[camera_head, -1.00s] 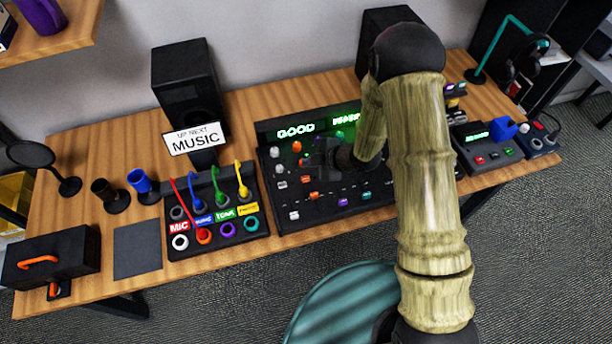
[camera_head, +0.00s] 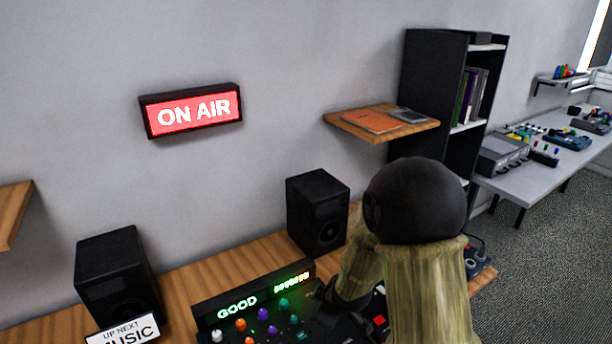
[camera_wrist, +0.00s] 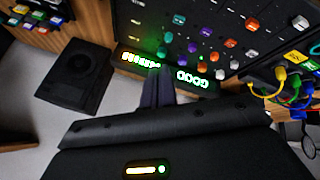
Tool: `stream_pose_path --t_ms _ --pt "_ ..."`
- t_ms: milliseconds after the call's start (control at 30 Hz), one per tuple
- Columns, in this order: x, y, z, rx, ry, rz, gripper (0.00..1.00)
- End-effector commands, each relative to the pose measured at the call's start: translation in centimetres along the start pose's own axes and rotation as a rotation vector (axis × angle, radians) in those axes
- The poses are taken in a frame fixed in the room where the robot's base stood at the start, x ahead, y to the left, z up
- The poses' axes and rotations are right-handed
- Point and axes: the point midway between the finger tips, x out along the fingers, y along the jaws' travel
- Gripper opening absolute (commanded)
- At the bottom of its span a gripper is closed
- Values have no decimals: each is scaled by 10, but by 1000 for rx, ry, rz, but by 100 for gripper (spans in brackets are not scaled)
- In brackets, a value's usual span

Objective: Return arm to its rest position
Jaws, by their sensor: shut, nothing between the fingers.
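My gripper (camera_wrist: 157,88) shows in the wrist view as two dark fingers held together with nothing between them. Its fingertips lie in front of the mixer's lit display, and the gap to it is hard to judge. In the head view my arm is bent over the right part of the mixer console (camera_head: 260,320), and the fingers cannot be made out there. The mixer has colored knobs and a green sign reading GOOD. In the wrist view the mixer (camera_wrist: 190,35) appears upside down, with the colored cables (camera_wrist: 290,85) at the right.
A left speaker (camera_head: 117,273) and a right speaker (camera_head: 318,213) stand at the back of the wooden desk (camera_head: 190,283). An UP NEXT MUSIC sign (camera_head: 125,332) is at lower left. A lit ON AIR sign (camera_head: 191,110) and a small shelf (camera_head: 381,122) are on the wall.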

Motion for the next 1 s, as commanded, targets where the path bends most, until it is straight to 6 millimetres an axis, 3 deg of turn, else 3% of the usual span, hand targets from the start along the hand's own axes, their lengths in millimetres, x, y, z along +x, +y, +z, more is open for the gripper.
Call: stream_pose_path --t_ms 33,200,400,500,667,1000 --pt "-20 7 13 98 -41 23 0" --pt "-79 10 58 447 -177 65 0" --pt "-142 -16 98 855 -297 75 0" --pt "-162 -31 109 998 -333 66 0" --pt "-171 -41 113 1079 -356 55 0" --pt "-171 -41 113 1076 -356 54 0"
